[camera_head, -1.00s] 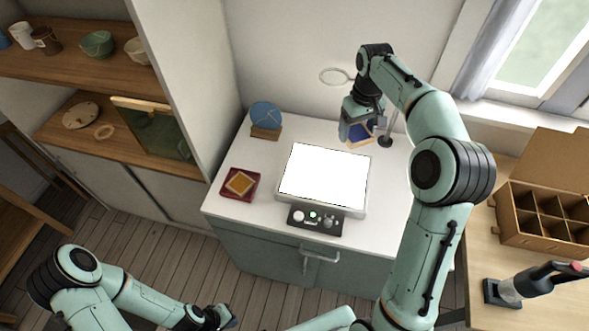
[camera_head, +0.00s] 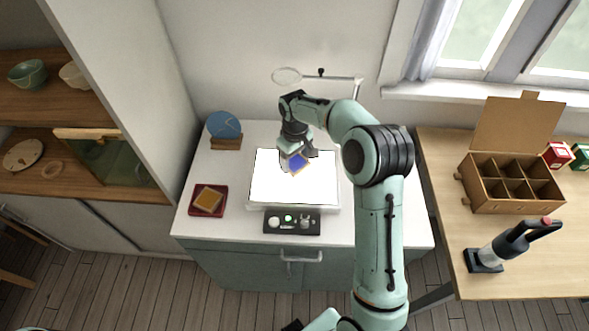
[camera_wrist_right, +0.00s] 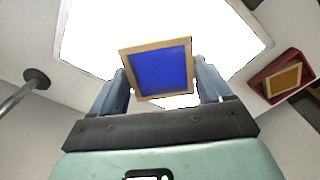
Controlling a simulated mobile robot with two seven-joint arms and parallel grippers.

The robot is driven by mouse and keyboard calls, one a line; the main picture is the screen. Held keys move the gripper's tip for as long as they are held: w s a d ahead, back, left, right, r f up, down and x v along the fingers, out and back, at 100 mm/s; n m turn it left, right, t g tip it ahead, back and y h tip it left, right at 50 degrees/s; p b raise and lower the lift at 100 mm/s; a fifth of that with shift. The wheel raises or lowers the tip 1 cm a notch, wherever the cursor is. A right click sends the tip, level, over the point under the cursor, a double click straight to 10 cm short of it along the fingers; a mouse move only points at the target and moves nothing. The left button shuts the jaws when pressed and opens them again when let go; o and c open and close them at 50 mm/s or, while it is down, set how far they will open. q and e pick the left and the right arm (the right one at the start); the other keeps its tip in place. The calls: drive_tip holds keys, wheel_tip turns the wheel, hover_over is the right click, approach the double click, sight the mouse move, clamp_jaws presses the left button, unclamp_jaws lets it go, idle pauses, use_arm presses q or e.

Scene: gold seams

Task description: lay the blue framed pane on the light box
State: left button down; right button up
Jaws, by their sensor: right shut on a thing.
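The blue framed pane (camera_head: 297,163), a small blue square in a light wooden frame, is in my right gripper (camera_head: 296,158). The gripper is shut on it over the lit white light box (camera_head: 265,190). In the right wrist view the pane (camera_wrist_right: 160,70) sits tilted between the two fingers, with the bright light box (camera_wrist_right: 90,40) behind it. I cannot tell whether the pane touches the light box. My left gripper is not clearly seen; only a bit of an arm shows at the bottom edge.
A red tray (camera_head: 194,208) with an amber framed pane (camera_head: 208,199) lies left of the light box. A blue disc (camera_head: 223,125) stands in a wooden holder behind it. A control panel (camera_head: 292,222) is in front. A ring magnifier (camera_head: 287,76) stands behind. A divided box (camera_head: 510,185) is at right.

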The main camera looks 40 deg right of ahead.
sight(295, 169)
drive_tip(key=shift+f, duration=2.55)
drive_tip(key=shift+f, duration=0.15)
drive_tip(key=o, duration=1)
drive_tip(key=shift+o, duration=0.2)
